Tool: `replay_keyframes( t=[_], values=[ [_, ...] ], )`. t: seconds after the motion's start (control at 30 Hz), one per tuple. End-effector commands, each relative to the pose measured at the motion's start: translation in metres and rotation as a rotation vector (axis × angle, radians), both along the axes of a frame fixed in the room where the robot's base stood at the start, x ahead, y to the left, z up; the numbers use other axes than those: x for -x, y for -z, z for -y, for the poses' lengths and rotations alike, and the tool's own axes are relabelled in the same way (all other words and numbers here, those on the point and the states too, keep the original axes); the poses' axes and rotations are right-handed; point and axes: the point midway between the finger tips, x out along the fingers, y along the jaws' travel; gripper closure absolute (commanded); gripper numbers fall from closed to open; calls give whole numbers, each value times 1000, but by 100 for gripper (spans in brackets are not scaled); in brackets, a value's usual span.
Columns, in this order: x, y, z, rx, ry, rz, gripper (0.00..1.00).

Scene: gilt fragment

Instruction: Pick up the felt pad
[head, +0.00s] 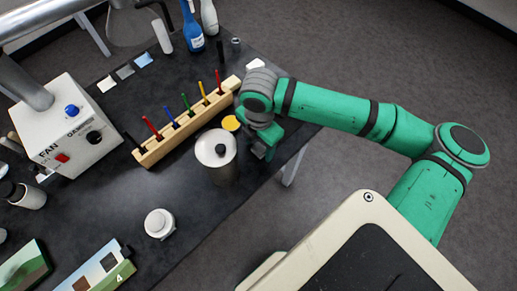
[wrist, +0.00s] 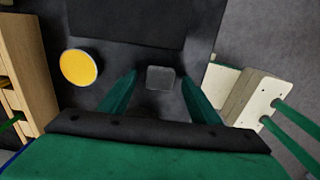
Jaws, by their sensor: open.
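A small grey square (wrist: 160,78), which looks like the felt pad, lies flat on the dark tabletop in the wrist view. My gripper (wrist: 159,76) is open, with one green finger on each side of the square and a gap to both. The fingers hold nothing. How high the fingertips are above the table is hard to tell. In the head view, my gripper (head: 264,150) is over the table's right edge, and I cannot make out the grey square there; the gripper seems to hide it.
A yellow disc (wrist: 80,68) lies left of the fingers. A wooden rack (head: 185,124) with coloured pegs stands beyond it. A metal canister (head: 217,160) with a black knob stands close left of my gripper. A white lidded jar (head: 159,223) stands nearer the front.

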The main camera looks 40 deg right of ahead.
Motion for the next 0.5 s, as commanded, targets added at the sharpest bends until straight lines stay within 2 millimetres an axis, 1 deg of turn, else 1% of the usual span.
replay_keyframes(
  t=[0.13, 0.17, 0.2, 0.27, 0.3, 0.33, 0.37, 0.4, 0.5],
  values=[
    [0, 0, 0, 0, 0, 0, 43],
    [0, 0, 0, 0, 0, 0, 48],
    [0, 0, 0, 0, 0, 0, 57],
    [0, 0, 0, 0, 0, 0, 72],
    [0, 0, 0, 0, 0, 0, 81],
    [0, 0, 0, 1, 0, 0, 86],
    [0, 0, 0, 1, 0, 0, 86],
    [0, 0, 0, 1, 0, 0, 90],
    [0, 0, 0, 1, 0, 0, 90]
  ],
)
